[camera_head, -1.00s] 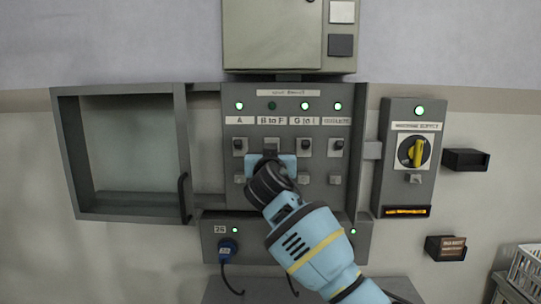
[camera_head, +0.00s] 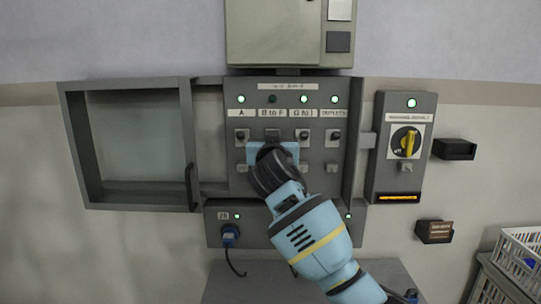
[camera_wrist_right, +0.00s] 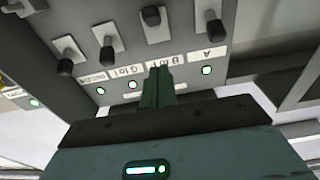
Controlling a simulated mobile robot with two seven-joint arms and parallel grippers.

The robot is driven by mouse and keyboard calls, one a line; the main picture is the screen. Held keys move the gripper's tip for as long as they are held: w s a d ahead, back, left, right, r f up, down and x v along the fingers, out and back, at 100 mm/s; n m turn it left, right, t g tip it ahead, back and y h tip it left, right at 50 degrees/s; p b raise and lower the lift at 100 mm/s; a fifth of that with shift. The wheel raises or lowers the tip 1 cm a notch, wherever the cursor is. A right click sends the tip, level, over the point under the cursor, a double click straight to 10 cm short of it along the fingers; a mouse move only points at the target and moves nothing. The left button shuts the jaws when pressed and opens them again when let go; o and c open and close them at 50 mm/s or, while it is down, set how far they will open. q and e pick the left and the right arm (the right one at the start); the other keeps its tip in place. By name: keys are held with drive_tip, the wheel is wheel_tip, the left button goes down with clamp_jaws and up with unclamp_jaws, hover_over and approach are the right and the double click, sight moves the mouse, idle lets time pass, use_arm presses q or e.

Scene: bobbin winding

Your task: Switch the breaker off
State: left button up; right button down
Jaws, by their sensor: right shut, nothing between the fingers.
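The breaker panel (camera_head: 345,115) on the wall has a row of switches labelled A, B to F, G to I and what reads as OUTLETS. The B to F lamp (camera_head: 272,101) is dark; the other lamps in its row glow green. My right gripper (camera_wrist_right: 162,85) is shut and empty, over the B to F column below the labels in the head view. It hides part of that column there. In the right wrist view, the black-tipped B to F switch (camera_wrist_right: 150,15) stands apart from the fingertips; its exact tilt is unclear. My left gripper is out of view.
A supply box (camera_head: 374,180) with a yellow rotary handle (camera_head: 408,143) and lit green lamp is at right. A socket box (camera_head: 215,216) with a blue plug (camera_head: 229,233) sits below. A white crate (camera_head: 515,260) is lower right.

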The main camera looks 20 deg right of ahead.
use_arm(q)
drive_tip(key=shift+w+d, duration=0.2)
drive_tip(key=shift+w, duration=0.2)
use_arm(e)
drive_tip(key=f+v, duration=0.1)
drive_tip(key=v, duration=0.6)
drive_tip(key=shift+f, duration=0.2)
drive_tip(key=shift+w, duration=0.15)
